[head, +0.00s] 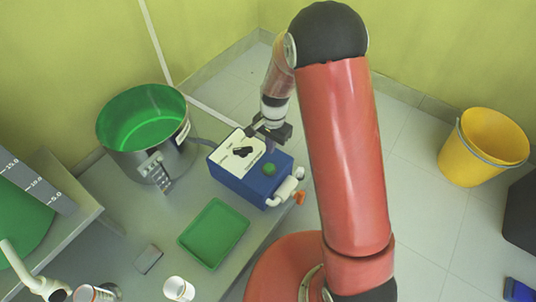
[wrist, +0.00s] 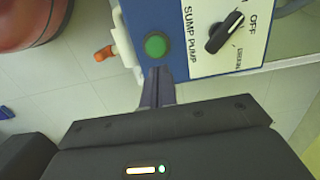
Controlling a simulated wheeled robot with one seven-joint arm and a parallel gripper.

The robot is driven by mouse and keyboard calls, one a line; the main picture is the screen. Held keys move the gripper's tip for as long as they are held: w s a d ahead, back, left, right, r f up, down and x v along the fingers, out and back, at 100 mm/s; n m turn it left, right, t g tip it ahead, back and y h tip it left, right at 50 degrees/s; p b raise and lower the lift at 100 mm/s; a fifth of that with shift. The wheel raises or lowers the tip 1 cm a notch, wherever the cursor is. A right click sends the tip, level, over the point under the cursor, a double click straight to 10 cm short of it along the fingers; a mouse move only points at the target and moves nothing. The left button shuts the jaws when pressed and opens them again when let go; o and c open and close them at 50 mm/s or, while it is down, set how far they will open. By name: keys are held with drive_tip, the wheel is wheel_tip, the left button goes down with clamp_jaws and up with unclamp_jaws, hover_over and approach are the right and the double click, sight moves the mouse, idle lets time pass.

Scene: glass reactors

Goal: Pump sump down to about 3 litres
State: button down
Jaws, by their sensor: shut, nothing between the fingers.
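The blue pump box (head: 233,184) stands on the grey bench. Its white panel (wrist: 197,62) reads SUMP PUMP and has a black selector knob (wrist: 225,33). The knob's white mark is at the end nearer the OFF label; its exact setting is hard to tell. A round green button (wrist: 156,45) sits beside the panel; it also shows in the head view (head: 269,169). My gripper (wrist: 157,75) is shut and empty, its fingertips close to the green button. Contact cannot be told.
A gauge strip (head: 35,184) marked 5.0 to 15.0 stands by a green vessel at left. A green tray (head: 213,234) and white cup (head: 179,289) are in front. A yellow bucket (head: 483,148) stands on the floor.

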wheel_tip(320, 180, up, 6)
drive_tip(key=shift+w+d+p, duration=0.2)
drive_tip(key=shift+w+p, duration=0.15)
drive_tip(key=shift+r, duration=0.15)
idle(0.5)
